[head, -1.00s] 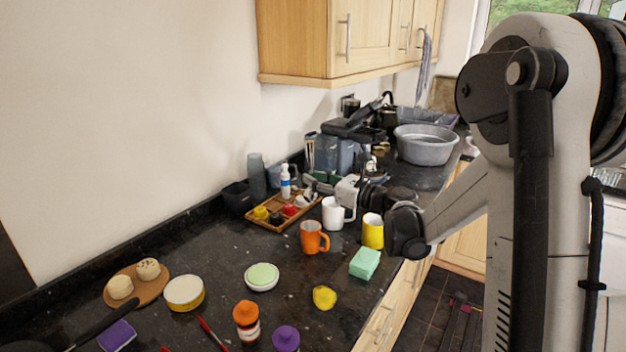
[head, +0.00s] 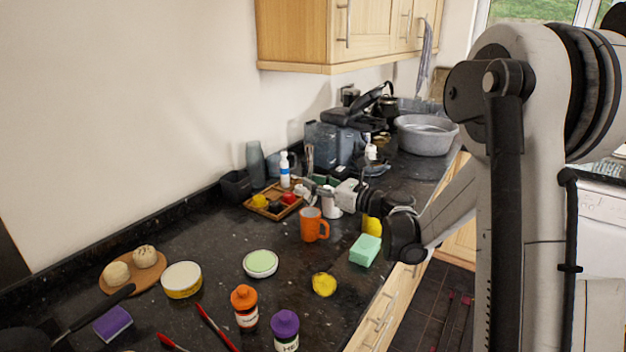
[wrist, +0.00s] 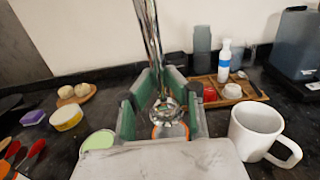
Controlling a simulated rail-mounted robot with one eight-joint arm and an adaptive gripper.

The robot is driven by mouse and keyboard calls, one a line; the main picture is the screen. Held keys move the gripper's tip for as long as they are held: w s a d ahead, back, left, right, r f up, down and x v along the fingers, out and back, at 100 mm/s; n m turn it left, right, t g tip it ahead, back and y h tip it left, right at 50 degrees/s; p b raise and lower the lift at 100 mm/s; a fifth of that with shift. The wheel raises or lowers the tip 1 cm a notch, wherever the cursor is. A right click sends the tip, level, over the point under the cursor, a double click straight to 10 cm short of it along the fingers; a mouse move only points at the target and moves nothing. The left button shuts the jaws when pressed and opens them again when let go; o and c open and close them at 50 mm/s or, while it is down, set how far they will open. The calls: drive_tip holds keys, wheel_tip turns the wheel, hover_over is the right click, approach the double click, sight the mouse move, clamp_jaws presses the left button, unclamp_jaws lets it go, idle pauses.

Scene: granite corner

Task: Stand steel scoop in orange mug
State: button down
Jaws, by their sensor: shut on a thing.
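The orange mug (head: 312,228) stands upright on the dark worktop, its handle to the right. In the wrist view part of its orange rim (wrist: 158,132) shows beyond my gripper body, below the fingers. My gripper (wrist: 161,84) has green-sided fingers shut on the shiny steel scoop. The scoop's handle (wrist: 148,35) points up, nearly upright, and its rounded shiny part (wrist: 166,109) is low between the fingers, over the mug's opening. In the head view my gripper (head: 312,186) is just above and behind the mug. I cannot tell whether the scoop's lower end is inside the rim.
A white mug (wrist: 254,132) stands close on the right. A yellow mug (head: 371,226), partly hidden, and a green sponge (head: 365,250) are farther right. A wooden tray (head: 262,213) with a bottle (head: 284,170) lies behind.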

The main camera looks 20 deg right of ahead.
sight(312, 205)
drive_tip(key=shift+f+b, duration=3.1)
drive_tip(key=shift+f, duration=0.55)
drive_tip(key=c, duration=1.7)
unclamp_jaws()
drive_tip(key=shift+s+d, duration=0.1)
drive_tip(key=v, duration=1.1)
drive_tip(key=shift+s+d, duration=0.2)
drive_tip(key=shift+s, duration=0.1)
